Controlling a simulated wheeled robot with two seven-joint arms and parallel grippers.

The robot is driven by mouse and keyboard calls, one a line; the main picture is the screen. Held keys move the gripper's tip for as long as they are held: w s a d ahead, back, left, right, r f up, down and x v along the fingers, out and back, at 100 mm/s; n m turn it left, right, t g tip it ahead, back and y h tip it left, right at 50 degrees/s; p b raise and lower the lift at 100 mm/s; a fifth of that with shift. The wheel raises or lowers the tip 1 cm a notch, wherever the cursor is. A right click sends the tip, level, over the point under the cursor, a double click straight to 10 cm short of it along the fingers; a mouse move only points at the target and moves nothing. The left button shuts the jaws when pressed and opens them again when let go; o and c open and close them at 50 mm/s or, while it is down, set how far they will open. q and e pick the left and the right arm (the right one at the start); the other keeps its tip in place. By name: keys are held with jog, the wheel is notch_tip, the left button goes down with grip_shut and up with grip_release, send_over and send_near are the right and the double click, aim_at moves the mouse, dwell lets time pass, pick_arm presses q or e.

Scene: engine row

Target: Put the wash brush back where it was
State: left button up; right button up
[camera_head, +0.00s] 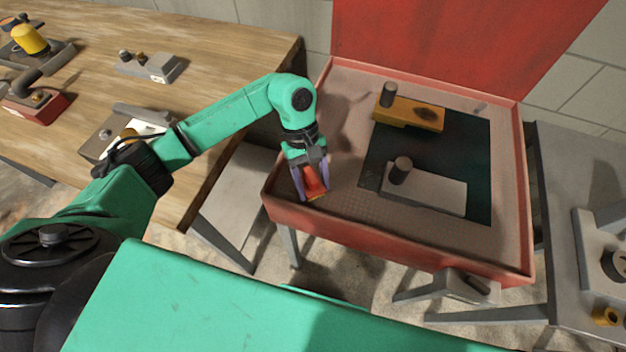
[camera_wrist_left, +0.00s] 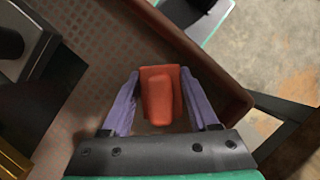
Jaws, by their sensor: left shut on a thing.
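My left gripper (camera_head: 311,183) is over the left front corner of the red wash tray (camera_head: 400,247). Its two purple fingers are shut on a red block-like thing with a yellowish lower edge, which I take to be the wash brush (camera_head: 315,182). In the left wrist view the brush (camera_wrist_left: 161,97) sits between the fingers, above the tray floor beside the tray wall (camera_wrist_left: 205,62). I cannot tell whether the brush touches the floor. My right gripper is not in view.
In the tray, a yellow part (camera_head: 415,112) and a grey part (camera_head: 430,188), each with a dark knob, lie on a dark area. A wooden bench (camera_head: 215,55) with several engine parts is at left. A grey table (camera_head: 565,165) stands at right.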

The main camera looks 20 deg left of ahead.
pick_arm(q)
jog(key=shift+f, duration=0.15)
jog(key=o, duration=1.3)
jog(key=shift+r, duration=0.2)
jog(key=b+v, duration=0.4)
jog(key=v, duration=0.8)
jog(key=shift+r, duration=0.1)
